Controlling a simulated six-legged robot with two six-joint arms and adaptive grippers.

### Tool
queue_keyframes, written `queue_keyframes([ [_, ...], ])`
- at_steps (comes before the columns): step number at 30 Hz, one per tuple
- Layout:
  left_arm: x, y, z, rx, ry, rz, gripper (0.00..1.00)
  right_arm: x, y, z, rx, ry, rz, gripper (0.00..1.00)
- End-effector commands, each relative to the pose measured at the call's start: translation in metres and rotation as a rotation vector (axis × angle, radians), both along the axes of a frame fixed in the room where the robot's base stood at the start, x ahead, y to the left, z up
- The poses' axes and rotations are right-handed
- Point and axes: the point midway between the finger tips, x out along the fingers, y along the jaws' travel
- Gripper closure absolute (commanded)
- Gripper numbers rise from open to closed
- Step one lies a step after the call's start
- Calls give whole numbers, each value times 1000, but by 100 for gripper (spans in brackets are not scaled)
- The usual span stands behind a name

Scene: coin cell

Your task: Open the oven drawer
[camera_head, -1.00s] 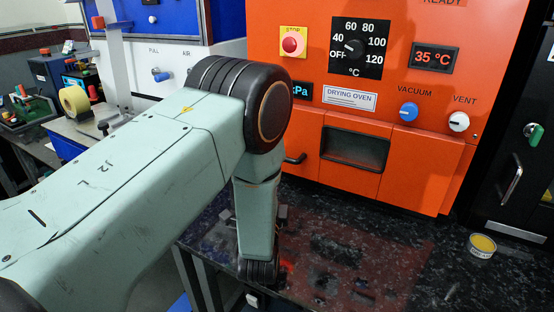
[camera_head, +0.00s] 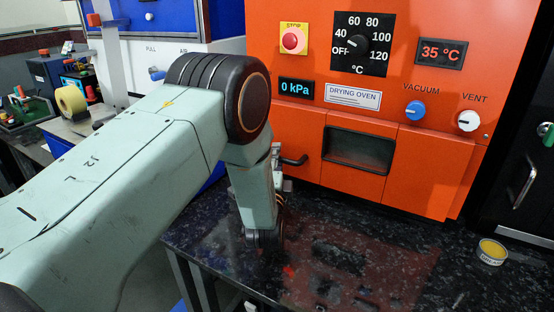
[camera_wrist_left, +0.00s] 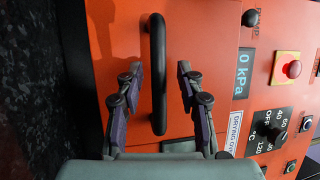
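The orange drying oven (camera_head: 410,175) has a lower front with a dark recessed window (camera_head: 358,150) and a black bar handle (camera_head: 295,160) at its left. The front looks closed. My left gripper (camera_head: 280,170) is beside the handle, partly hidden behind my arm. In the left wrist view, the handle (camera_wrist_left: 158,110) runs lengthwise between the two spread fingers of my left gripper (camera_wrist_left: 158,73). Gaps show on both sides, so the fingers are open and apart from the bar. How deep the bar sits between them is hard to tell. My right gripper is out of view.
A dark speckled countertop (camera_head: 400,270) lies under the oven, mostly clear in front. A small tin with yellow contents (camera_head: 491,251) stands at the right. A red stop button (camera_head: 292,40), a blue vacuum knob (camera_head: 415,110) and a white vent knob (camera_head: 468,121) sit above the lower front.

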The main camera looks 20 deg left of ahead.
Motion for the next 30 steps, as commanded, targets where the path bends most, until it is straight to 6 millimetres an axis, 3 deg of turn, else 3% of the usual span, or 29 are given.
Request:
queue_keyframes([
  [7,3,1,0,0,0,0,63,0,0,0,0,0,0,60],
  [20,3,1,0,0,0,1,99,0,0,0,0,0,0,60],
  [30,3,1,1,0,-1,1,100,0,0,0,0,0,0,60],
])
